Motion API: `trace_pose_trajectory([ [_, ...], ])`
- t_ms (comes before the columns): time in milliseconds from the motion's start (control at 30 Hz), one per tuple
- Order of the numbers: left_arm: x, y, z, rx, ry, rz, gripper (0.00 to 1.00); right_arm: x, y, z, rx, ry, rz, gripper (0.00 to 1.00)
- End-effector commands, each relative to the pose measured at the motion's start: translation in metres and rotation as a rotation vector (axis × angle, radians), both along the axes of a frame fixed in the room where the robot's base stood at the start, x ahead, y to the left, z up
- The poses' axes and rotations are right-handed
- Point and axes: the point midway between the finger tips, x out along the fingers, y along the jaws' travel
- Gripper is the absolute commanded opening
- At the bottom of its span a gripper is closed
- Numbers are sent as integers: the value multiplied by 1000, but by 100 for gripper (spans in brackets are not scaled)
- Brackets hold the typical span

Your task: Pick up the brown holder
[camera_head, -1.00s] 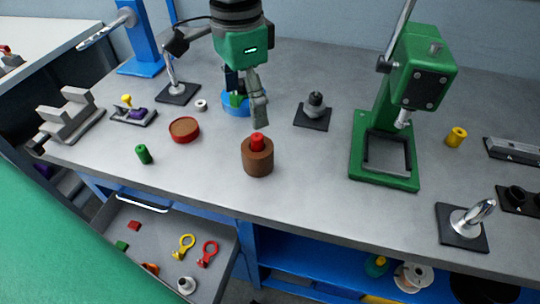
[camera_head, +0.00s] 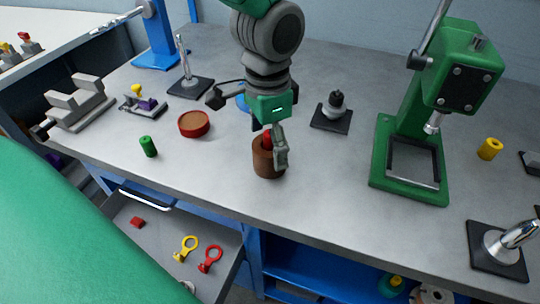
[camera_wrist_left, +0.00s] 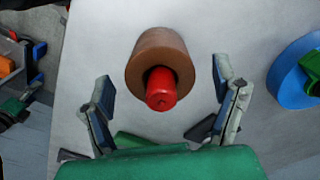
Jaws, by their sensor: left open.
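The brown holder (camera_head: 266,166) is a round cylinder standing upright near the front edge of the workbench. A red peg (camera_head: 267,138) sticks up out of its top. In the left wrist view the brown holder (camera_wrist_left: 160,52) lies ahead of and between the fingers, with the red peg (camera_wrist_left: 161,90) pointing toward the camera. My left gripper (camera_head: 276,150) is over the holder in the head view and partly hides it. Its two fingers (camera_wrist_left: 163,100) are spread apart, with nothing between them gripped. My right gripper is not in view.
A green press (camera_head: 410,150) stands to the right. A red round dish (camera_head: 194,124) and a green cylinder (camera_head: 148,146) stand to the left. A black-based grey part (camera_head: 333,112) stands behind right. An open drawer (camera_head: 225,240) juts out below the bench edge.

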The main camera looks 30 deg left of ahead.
Motion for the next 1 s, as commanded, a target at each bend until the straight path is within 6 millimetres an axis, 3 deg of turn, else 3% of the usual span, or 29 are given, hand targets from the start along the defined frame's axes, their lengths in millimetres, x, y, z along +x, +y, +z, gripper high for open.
trace_pose_trajectory([
  [200, 3, 0, -35, 3, 4, -1, 81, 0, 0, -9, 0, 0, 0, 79],
  [533, 2, 0, -41, 2, 0, 0, 81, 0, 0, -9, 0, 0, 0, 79],
  [567, 3, 0, -41, 1, 0, 0, 74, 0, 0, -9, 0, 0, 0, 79],
  [700, 3, 0, -41, 2, 1, 0, 24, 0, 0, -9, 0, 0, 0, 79],
  [733, 3, 0, -41, 2, 1, 0, 19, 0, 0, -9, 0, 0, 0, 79],
  [1000, 3, 0, -40, 2, 1, 0, 19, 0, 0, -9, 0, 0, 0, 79],
])
